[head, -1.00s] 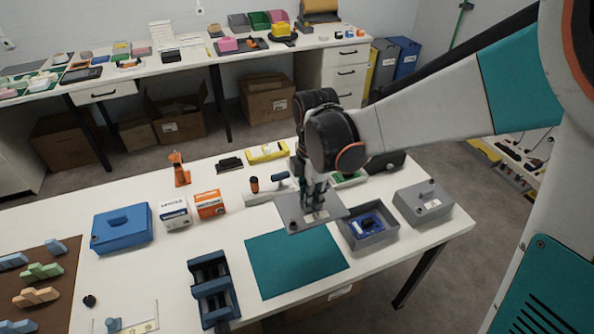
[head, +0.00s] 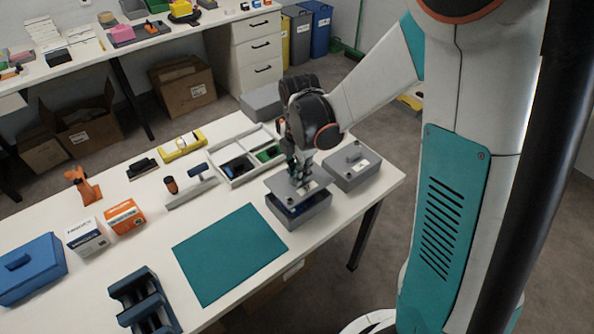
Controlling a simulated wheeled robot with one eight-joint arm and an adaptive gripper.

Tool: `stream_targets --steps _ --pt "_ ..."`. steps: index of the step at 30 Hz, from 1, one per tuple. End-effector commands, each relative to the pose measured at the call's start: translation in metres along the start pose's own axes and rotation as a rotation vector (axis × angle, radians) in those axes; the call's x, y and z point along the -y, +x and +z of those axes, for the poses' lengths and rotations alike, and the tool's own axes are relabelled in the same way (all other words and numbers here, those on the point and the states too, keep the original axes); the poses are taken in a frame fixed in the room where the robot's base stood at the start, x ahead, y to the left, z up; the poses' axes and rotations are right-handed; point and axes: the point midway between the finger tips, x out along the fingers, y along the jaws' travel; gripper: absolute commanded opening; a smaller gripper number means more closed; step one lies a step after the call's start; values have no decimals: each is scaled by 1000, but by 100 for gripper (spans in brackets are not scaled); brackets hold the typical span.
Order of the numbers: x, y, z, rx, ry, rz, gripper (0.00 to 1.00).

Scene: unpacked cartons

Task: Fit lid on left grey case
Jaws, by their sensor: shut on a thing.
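My gripper (head: 301,181) is shut on the grey lid (head: 283,187) and holds it from above. The lid is over the left grey case (head: 304,216), roughly lined up with it. A dark gap shows between the lid and the near rim, with a bit of blue content inside. I cannot tell whether the lid touches the far rim. The second grey case (head: 357,180), to the right, has its lid on with a knob on top.
A teal mat (head: 230,254) lies left of the case. A white divided tray (head: 238,178) and a grey box (head: 262,102) are behind. A blue rack (head: 145,300), small cartons (head: 125,217) and a blue case (head: 30,270) stand to the left. The table edge is close in front.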

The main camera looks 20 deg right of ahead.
Motion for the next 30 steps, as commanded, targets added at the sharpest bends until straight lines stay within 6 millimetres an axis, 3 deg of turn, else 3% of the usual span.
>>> stream_targets --steps 11,30 --pt "0 36 0 0 0 0 0" --pt "0 44 0 0 0 0 0"
